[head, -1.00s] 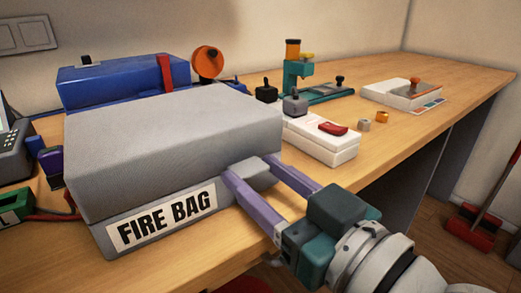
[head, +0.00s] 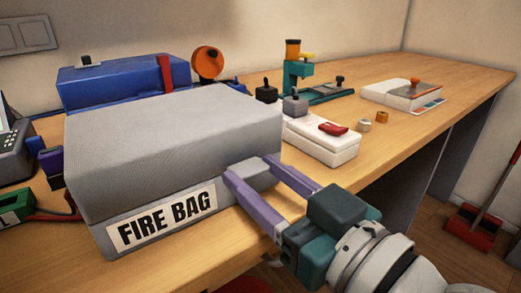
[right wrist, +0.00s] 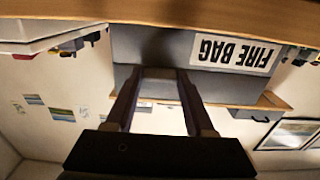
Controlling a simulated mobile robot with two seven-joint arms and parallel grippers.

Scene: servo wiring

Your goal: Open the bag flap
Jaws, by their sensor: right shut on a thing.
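The grey fire bag (head: 170,150) sits on the wooden workbench, its flap lying closed over the top. A white label reading FIRE BAG (head: 160,222) is on its front face. My right gripper (head: 248,165) reaches in from the lower right, its purple fingers at the bag's front right corner, shut on the edge of the flap there. In the right wrist view the fingers (right wrist: 160,75) meet the grey bag (right wrist: 150,48) beside the label, and the picture is upside down. The exact grip on the flap edge is partly hidden. My left gripper is not in view.
A blue case (head: 120,82) with a red strap stands behind the bag. A white box with a red item (head: 322,138), a teal press (head: 300,75) and a white tray (head: 402,92) are to the right. The bench's right side has free room.

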